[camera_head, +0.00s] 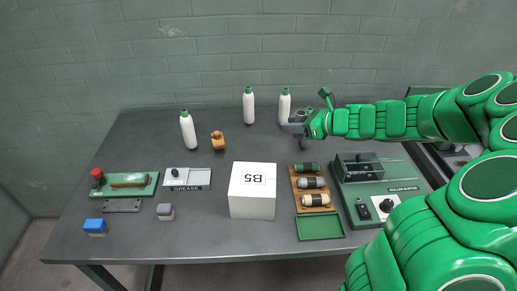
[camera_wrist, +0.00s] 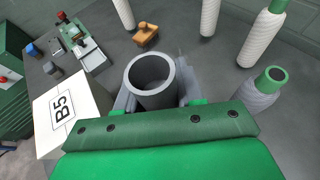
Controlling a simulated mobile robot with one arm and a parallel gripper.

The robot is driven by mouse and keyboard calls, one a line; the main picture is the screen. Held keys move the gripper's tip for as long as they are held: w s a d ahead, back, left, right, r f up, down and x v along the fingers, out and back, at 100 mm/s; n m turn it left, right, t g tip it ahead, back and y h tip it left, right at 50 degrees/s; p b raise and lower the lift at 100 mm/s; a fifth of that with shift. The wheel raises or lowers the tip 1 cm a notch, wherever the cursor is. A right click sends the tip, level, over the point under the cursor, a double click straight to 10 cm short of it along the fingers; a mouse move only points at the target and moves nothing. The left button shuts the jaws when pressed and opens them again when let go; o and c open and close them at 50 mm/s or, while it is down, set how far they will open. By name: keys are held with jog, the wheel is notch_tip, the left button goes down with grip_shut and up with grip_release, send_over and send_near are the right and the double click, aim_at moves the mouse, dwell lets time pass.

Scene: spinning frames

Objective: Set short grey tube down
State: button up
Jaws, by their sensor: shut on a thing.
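The short grey tube (camera_wrist: 150,84) is a hollow, open-topped cylinder. In the wrist view it stands roughly upright between my gripper's two grey fingers (camera_wrist: 152,100), which are shut on it. In the head view my gripper (camera_head: 293,128) is over the back right of the grey table (camera_head: 140,142), just in front of a white bobbin with a green top (camera_head: 285,106). The tube is hard to make out from the gripper there. I cannot tell whether its base touches the table.
More white bobbins (camera_head: 249,105) (camera_head: 188,131) and an orange-brown piece (camera_head: 218,141) stand to the left. A white B5 box (camera_head: 252,205), a roller tray (camera_head: 319,225) and a green machine (camera_head: 365,200) are nearer the front. The table's middle, left of my gripper, is clear.

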jog(key=s+a, duration=0.3)
jog(key=a, duration=0.7)
jog(key=w+f, duration=0.3)
jog(key=w, duration=0.1)
jog(key=w+a+f, duration=0.1)
jog(key=w+f, duration=0.2)
jog(key=w, duration=0.1)
jog(key=w+a+f, duration=0.1)
jog(key=w+f, duration=0.2)
jog(key=w, duration=0.1)
jog(key=shift+w+a+f, duration=0.1)
jog(key=shift+a, duration=0.1)
jog(key=shift+w+a+f, duration=0.1)
jog(key=shift+w+f, duration=0.55)
jog(key=shift+f, duration=1.7)
jog(key=shift+f, duration=0.1)
jog(key=o, duration=1)
